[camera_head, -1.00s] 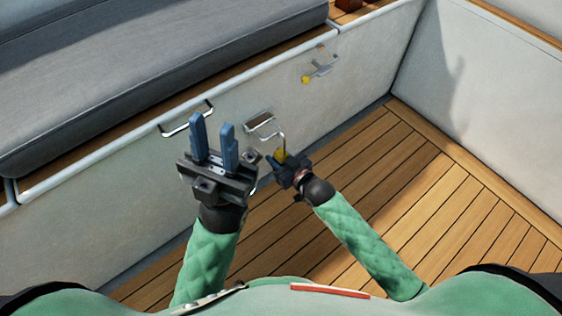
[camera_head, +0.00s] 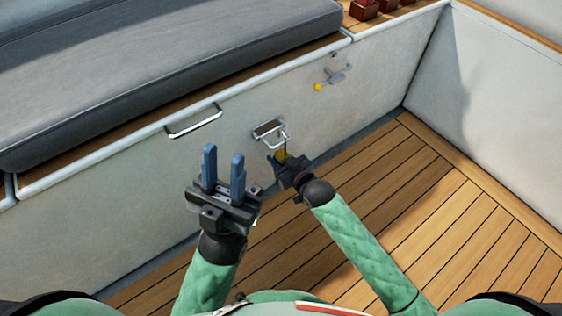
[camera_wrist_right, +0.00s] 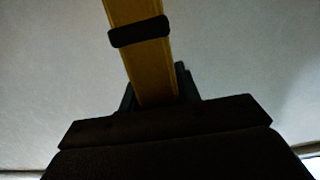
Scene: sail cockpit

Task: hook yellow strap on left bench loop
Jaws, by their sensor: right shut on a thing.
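The yellow strap (camera_head: 280,154) is held in my right gripper (camera_head: 279,166), low in front of the white bench side. The strap also fills the upper middle of the right wrist view (camera_wrist_right: 150,62), with a dark band across it. A thin metal hook (camera_head: 284,138) rises from the strap's top. It overlaps the metal loop plate (camera_head: 268,128) on the bench side; I cannot tell whether it is through the loop or only in front of it. My left gripper (camera_head: 224,162) is open and empty, its blue fingers pointing up, left of the right gripper.
A chrome handle (camera_head: 194,122) sits on the bench side, left of the loop plate. A fitting with a yellow knob (camera_head: 318,87) is up to the right. A grey cushion (camera_head: 160,70) tops the bench. The wooden floor (camera_head: 440,210) at right is clear.

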